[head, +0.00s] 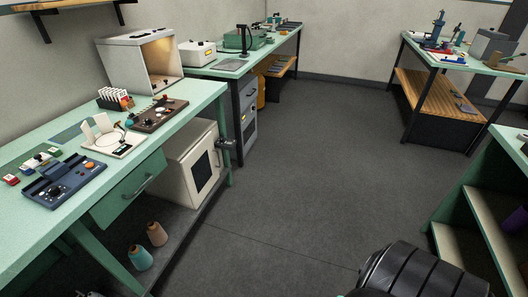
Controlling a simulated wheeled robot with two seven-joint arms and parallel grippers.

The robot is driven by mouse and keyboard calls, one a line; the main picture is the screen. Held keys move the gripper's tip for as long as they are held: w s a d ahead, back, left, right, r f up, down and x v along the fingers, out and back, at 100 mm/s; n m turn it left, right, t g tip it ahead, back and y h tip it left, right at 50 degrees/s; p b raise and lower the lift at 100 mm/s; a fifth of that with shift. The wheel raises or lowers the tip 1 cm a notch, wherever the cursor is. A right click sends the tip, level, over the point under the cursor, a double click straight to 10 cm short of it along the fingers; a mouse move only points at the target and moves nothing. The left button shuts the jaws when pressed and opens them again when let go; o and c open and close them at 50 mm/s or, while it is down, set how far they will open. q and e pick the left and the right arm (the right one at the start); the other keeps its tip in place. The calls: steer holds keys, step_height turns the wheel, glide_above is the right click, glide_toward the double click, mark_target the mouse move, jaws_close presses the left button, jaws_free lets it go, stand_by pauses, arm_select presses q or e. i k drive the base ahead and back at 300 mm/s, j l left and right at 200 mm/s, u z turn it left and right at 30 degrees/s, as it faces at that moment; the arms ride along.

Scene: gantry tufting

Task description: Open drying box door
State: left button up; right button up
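A cream box (187,168) with a dark-windowed front door (203,172) stands on the low shelf under the left green bench. I take it to be the drying box. Its door looks shut and faces right, toward the open floor. A small dark fitting (226,143) shows by the upper right of the door; I cannot tell whether it is the door's handle. Neither gripper shows in the head view. A black rounded part of my own body fills the bottom right.
The left bench (203,98) carries a lit open-front booth (141,62), a blue control box (65,184) and small tools. Two thread cones (148,246) stand below. A dark drawer cabinet (247,118) is beyond the box. The floor (290,190) right of the door is clear.

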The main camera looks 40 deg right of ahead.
mark_target(200, 167)
steer(key=z, duration=0.6)
steer(key=i+l+z, duration=0.1)
steer(key=i+l, duration=1.05)
steer(key=l, duration=0.1)
